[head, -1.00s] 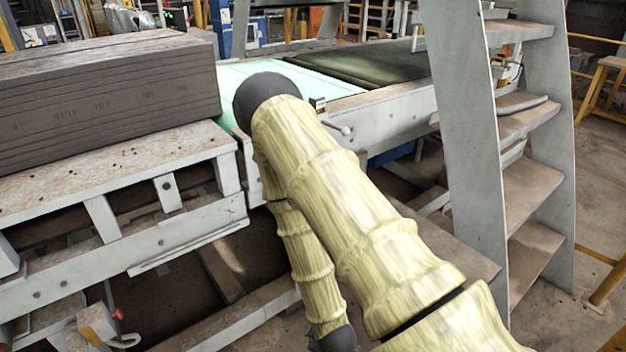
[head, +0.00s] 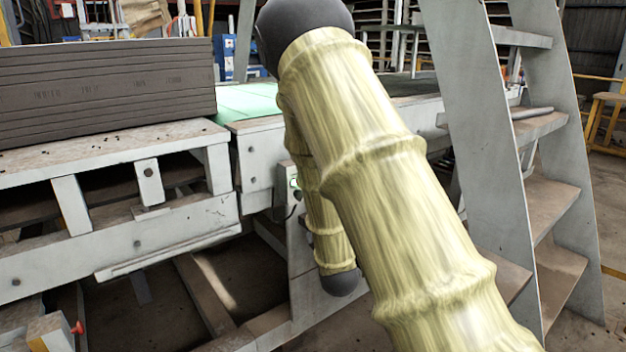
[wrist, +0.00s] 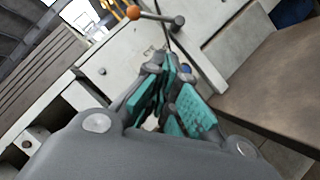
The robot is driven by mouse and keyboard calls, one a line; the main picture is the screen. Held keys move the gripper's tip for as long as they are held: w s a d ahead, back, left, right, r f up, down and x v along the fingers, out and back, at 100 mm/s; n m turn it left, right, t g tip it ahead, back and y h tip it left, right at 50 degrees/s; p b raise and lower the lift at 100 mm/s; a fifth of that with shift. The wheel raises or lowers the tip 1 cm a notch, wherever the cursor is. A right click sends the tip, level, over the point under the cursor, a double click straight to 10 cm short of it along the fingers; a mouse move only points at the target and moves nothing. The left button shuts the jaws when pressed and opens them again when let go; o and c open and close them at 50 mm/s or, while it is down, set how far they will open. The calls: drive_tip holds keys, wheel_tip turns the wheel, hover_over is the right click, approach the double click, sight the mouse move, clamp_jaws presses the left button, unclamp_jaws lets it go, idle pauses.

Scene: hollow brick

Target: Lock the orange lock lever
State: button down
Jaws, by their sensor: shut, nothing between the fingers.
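The orange lock lever shows in the wrist view as an orange ball (wrist: 133,12) on a thin grey rod (wrist: 160,18) at the top, by the edge of the light grey frame. My gripper (wrist: 174,78) has teal finger pads and points toward the frame, below the lever in the picture. Its fingers are shut and empty, and they look apart from the lever. In the head view my arm hides both the gripper and the lever.
In the head view a stack of dark grey slabs (head: 105,85) lies on the light grey frame (head: 115,240) at left. A green surface (head: 240,103) lies beyond it. Metal stairs (head: 490,150) stand close on the right. A red knob (head: 77,327) is at lower left.

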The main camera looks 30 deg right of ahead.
drive_tip(key=shift+d+r+n+t+h+b, duration=0.2)
drive_tip(key=shift+r+n+t, duration=0.05)
drive_tip(key=shift+r, duration=0.4)
drive_tip(key=shift+d+r+n+t+h+b, duration=0.15)
drive_tip(key=shift+d+r+n+t+h, duration=0.1)
drive_tip(key=shift+r, duration=0.35)
drive_tip(key=x, duration=1.4)
drive_tip(key=shift+b, duration=0.35)
drive_tip(key=shift+a+r+p, duration=0.15)
drive_tip(key=shift+p, duration=0.2)
